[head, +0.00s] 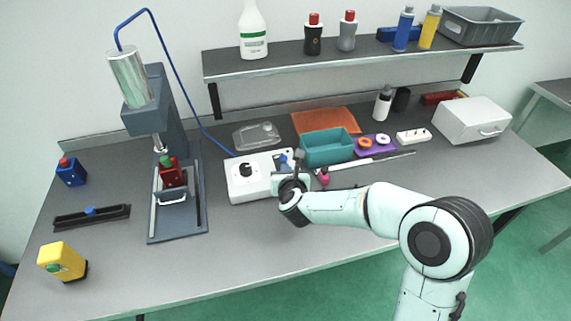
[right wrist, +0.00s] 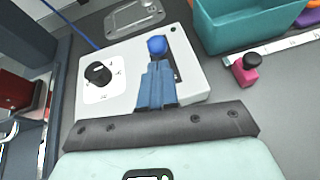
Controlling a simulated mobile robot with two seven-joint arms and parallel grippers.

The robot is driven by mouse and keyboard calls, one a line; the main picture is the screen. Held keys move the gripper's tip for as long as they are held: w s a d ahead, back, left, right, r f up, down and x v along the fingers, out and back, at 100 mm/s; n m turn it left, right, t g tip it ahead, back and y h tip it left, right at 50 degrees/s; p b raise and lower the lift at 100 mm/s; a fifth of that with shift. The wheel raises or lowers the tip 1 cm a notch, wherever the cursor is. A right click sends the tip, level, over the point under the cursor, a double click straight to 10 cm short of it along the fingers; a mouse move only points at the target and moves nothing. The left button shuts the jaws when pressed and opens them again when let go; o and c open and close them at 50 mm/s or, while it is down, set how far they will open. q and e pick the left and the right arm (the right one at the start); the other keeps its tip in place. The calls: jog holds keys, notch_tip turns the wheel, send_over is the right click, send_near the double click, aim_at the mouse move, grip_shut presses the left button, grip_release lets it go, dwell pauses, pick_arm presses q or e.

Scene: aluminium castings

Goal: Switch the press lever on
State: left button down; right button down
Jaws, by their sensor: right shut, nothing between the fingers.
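The white control box (head: 240,188) stands on the bench beside the press, with a black rotary knob (head: 245,169) on its left half. In the right wrist view the box (right wrist: 118,57) also shows the lever, with a round blue ball (right wrist: 157,45) at its end, in a dark slot on the right part. My right gripper (right wrist: 157,70) is shut and empty. Its blue fingers are just in front of the ball and hide the lower part of the lever; whether they touch it I cannot tell. In the head view my right gripper (head: 289,168) covers the box's right end. My left gripper is not in view.
The press (head: 157,120) stands left of the box. A teal bin (head: 328,150), a purple tray (head: 361,152) and a small pink object with a black cap (right wrist: 246,70) lie to the right. A clear lid-like dish (head: 255,136) lies behind. The bench front is clear.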

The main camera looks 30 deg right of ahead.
jog(key=shift+w+d+r, duration=0.1)
jog(key=shift+w+d, duration=0.1)
jog(key=shift+w, duration=0.25)
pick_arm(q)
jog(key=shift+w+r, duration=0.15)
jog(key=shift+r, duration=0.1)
pick_arm(e)
jog(key=shift+s, duration=0.1)
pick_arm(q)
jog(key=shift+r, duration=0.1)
pick_arm(e)
jog(key=shift+r+p, duration=0.3)
jog(key=shift+p, duration=0.15)
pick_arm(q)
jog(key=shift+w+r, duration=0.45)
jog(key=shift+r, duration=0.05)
pick_arm(e)
jog(key=shift+w+g, duration=0.3)
jog(key=shift+g, duration=0.1)
pick_arm(q)
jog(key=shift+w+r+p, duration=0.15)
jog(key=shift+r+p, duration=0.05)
jog(key=shift+p, duration=0.1)
pick_arm(e)
jog(key=shift+r, duration=0.1)
